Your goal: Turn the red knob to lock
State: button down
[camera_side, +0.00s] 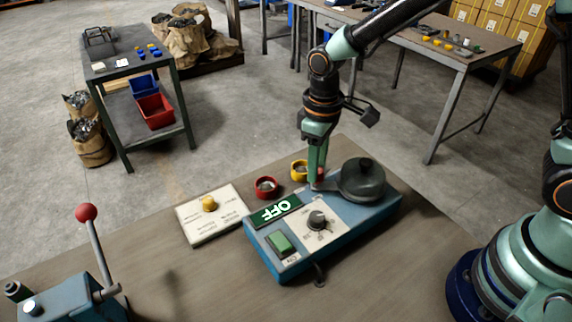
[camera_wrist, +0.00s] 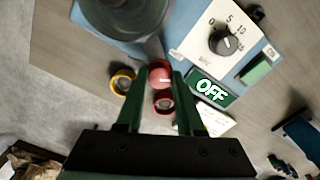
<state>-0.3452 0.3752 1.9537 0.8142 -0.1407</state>
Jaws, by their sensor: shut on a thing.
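The red knob (camera_wrist: 159,75) sits between my gripper's fingertips (camera_wrist: 157,77) in the wrist view, at the edge of the blue box. My gripper (camera_side: 318,184) points down at the back of the blue box (camera_side: 365,216) in the side view, beside the dark round drum (camera_side: 362,178). It is shut on the red knob, which is mostly hidden by the fingers there. The green sign (camera_side: 275,211) on the box reads OFF. A black dial (camera_side: 317,220) with a number scale and a green switch (camera_side: 281,243) are on the same box.
A white panel with a yellow knob (camera_side: 209,204) lies to the left. A red-balled lever (camera_side: 87,213) stands at the front left. The front middle of the table (camera_side: 215,278) is clear.

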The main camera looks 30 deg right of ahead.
jog(key=m, duration=0.5)
jog(key=shift+w+m, duration=0.1)
jog(key=shift+m, duration=2.4)
jog(key=c, duration=0.5)
grip_release()
jog(key=shift+r, duration=0.15)
notch_tip(320, 180, up, 12)
jog(key=shift+f, duration=0.1)
